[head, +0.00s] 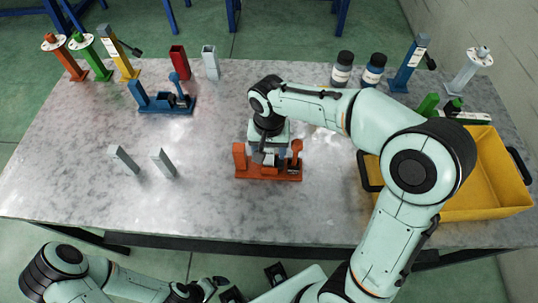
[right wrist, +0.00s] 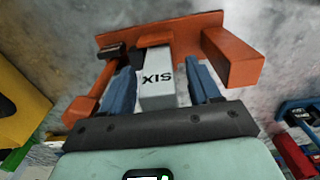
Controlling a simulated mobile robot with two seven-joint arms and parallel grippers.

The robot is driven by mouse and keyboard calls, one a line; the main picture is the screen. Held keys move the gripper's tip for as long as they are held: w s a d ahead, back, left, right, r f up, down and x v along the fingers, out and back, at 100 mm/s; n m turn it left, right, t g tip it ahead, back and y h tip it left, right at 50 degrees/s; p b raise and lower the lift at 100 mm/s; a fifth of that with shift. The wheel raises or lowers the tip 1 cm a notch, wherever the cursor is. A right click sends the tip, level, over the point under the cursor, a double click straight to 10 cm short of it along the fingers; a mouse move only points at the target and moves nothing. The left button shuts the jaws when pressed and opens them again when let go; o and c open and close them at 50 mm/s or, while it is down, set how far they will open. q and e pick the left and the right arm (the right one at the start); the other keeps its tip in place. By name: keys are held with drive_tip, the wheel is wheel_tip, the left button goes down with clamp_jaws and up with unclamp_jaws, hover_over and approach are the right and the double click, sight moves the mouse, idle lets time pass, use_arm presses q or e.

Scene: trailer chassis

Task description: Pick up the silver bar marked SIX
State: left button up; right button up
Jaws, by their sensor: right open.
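The silver bar marked SIX (right wrist: 157,88) shows in the right wrist view, its lettering upside down, at the orange chassis piece (right wrist: 185,40). My right gripper (right wrist: 160,72) is open, with one blue finger on each side of the bar; I cannot tell whether either finger touches it. In the head view my right gripper (head: 269,153) is over the orange chassis piece (head: 262,174) and largely hides the bar. My left arm is low at the bottom left of the head view, and its gripper's opening is unclear there.
Two grey bars (head: 124,159) (head: 164,163) stand on the table left of the orange piece. A blue chassis piece (head: 165,103), a red block (head: 178,62) and a silver block (head: 210,62) are behind. A yellow bin (head: 500,160) is at the right. The front left table is clear.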

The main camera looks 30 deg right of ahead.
drive_tip(key=c, duration=1.1)
